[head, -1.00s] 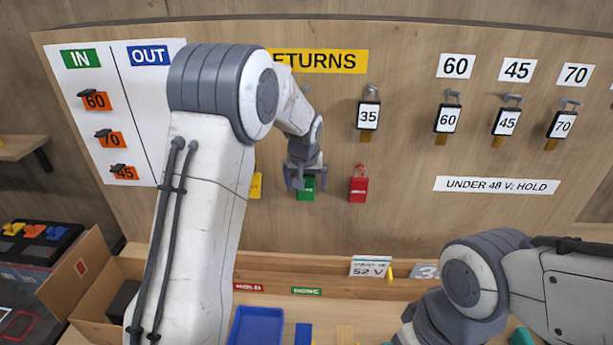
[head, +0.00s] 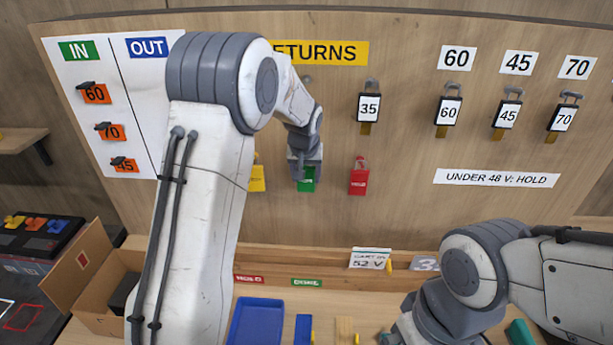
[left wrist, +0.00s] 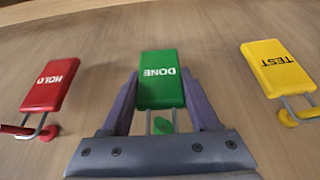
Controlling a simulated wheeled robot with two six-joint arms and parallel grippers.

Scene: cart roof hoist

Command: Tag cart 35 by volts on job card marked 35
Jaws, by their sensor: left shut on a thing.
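My left gripper (head: 306,178) is shut on the green DONE tag (head: 307,186), which hangs on the wooden board. The left wrist view shows both fingers against the sides of this tag (left wrist: 161,82), with its wire loop towards me. The red HOLD tag (head: 359,181) and the yellow TEST tag (head: 257,180) hang to either side. The job card (head: 370,258), reading 52 V with its top line blurred, stands on the ledge below. A padlock marked 35 (head: 369,107) hangs higher on the board. My right gripper is mostly cut off at the bottom edge, its jaws unclear.
Padlocks marked 60 (head: 448,112), 45 and 70 hang at right above the UNDER 48 V: HOLD label (head: 496,178). A blue tray (head: 257,322) lies below the ledge. An open carton (head: 95,285) stands at left. A partly hidden card (head: 425,263) is near my right arm.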

